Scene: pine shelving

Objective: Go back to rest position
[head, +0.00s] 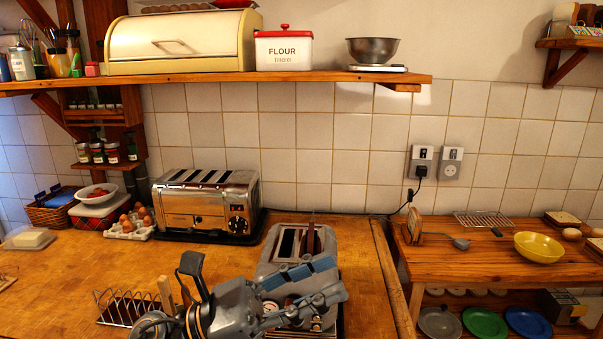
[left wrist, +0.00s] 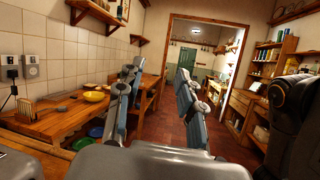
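My left gripper (head: 332,277) reaches in from the bottom of the head view, in front of the small grey toaster (head: 265,262), and covers part of it. Its two blue-padded fingers point right and stand apart with nothing between them. In the left wrist view the same gripper (left wrist: 160,70) is open and empty, with the room beyond showing through the gap. My right gripper is in neither view.
A wire rack (head: 127,309) stands beside my left arm on the wooden counter (head: 90,270). A long chrome toaster (head: 207,200) is behind. A lower wooden table (head: 465,262) at right holds a yellow bowl (head: 539,247). A wall shelf (head: 300,77) hangs above. Open floor (left wrist: 165,148) shows in the wrist view.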

